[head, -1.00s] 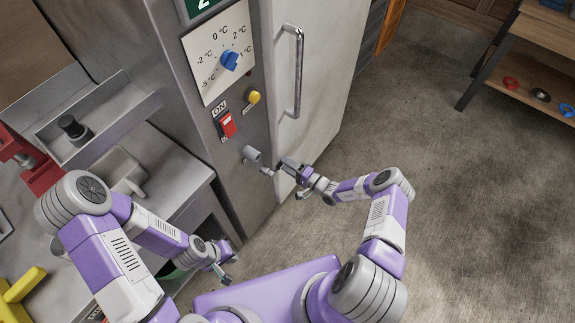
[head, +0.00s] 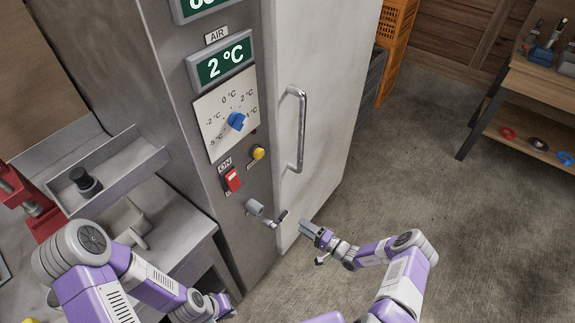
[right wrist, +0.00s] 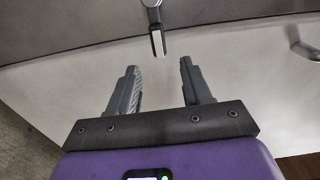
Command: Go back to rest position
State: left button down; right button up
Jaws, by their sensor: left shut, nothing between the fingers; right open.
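My right gripper (head: 308,228) is open and empty in front of the tall metal cabinet, at the lower part of its pale door (head: 335,110). In the right wrist view its two fingers (right wrist: 159,70) are spread apart. A grey latch with a small lever (head: 257,208) sticks out from the cabinet's front. In the right wrist view the lever (right wrist: 156,35) lies ahead of the fingers, apart from them. My left gripper (head: 225,306) is at the lower edge of the head view, below the grey bench, shut and empty.
The cabinet front carries a dial with a blue knob (head: 236,121), a red switch (head: 232,179), a yellow button (head: 258,152) and a long door handle (head: 299,130). A grey bench (head: 165,235) stands left. A wooden shelf table (head: 530,95) is far right. Open floor lies between.

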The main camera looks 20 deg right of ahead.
jog(key=shift+a, duration=0.1)
jog(key=s+a+n+g+y, duration=0.1)
jog(key=s+a+n+g, duration=0.4)
jog(key=s+a+g, duration=0.95)
jog(key=s+d+r+n+h, duration=0.1)
jog(key=s+r+n+h, duration=0.2)
jog(key=s+r+h, duration=0.2)
jog(key=shift+s+d+h, duration=0.25)
jog(key=shift+s+h, duration=0.95)
jog(key=shift+s, duration=0.35)
